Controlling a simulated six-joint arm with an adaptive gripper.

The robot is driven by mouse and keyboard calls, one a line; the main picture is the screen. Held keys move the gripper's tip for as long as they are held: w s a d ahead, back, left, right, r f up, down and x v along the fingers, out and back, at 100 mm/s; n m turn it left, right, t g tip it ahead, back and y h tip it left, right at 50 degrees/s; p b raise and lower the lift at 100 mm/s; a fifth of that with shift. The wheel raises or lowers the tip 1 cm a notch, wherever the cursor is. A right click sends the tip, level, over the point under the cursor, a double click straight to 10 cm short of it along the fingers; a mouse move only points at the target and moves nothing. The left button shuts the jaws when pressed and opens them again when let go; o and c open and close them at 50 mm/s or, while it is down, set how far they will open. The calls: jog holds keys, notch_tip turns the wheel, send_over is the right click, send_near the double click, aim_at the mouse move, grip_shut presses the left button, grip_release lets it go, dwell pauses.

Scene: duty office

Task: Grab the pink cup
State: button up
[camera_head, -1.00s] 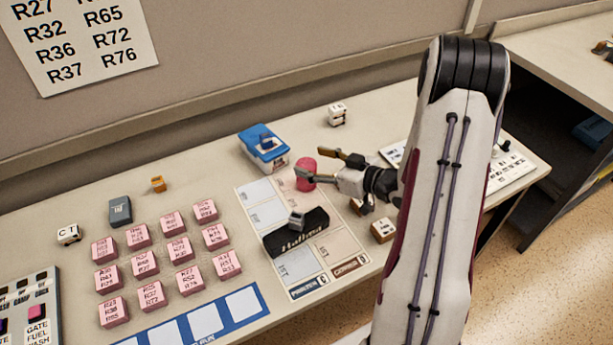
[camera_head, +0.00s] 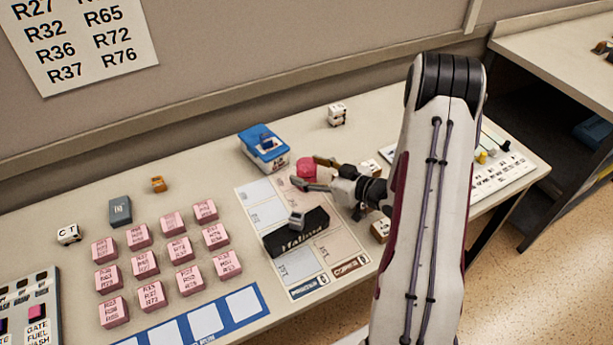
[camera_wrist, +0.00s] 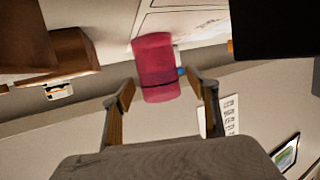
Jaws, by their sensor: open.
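The pink cup (camera_head: 306,168) stands on the white printed sheet (camera_head: 245,200), just right of the blue box, in the head view. My gripper (camera_head: 312,174) is open right in front of it, and its fingers hide part of the cup. In the wrist view the cup (camera_wrist: 155,62) shows ahead of and between the two fingertips (camera_wrist: 160,84), with a dark line across it near the end closer to the fingers. I cannot tell whether either finger touches it.
A black block marked "Halima" (camera_head: 296,236) lies on the sheet close to my gripper. A blue box (camera_head: 263,150) stands left of the cup. Several pink blocks (camera_head: 172,250) fill the left of the desk. A white dice-like block (camera_head: 337,114) stands behind.

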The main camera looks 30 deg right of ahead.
jog(key=shift+w+a+f, duration=0.15)
jog(key=shift+w+a, duration=0.05)
jog(key=shift+w, duration=0.4)
jog(key=c, duration=1.2)
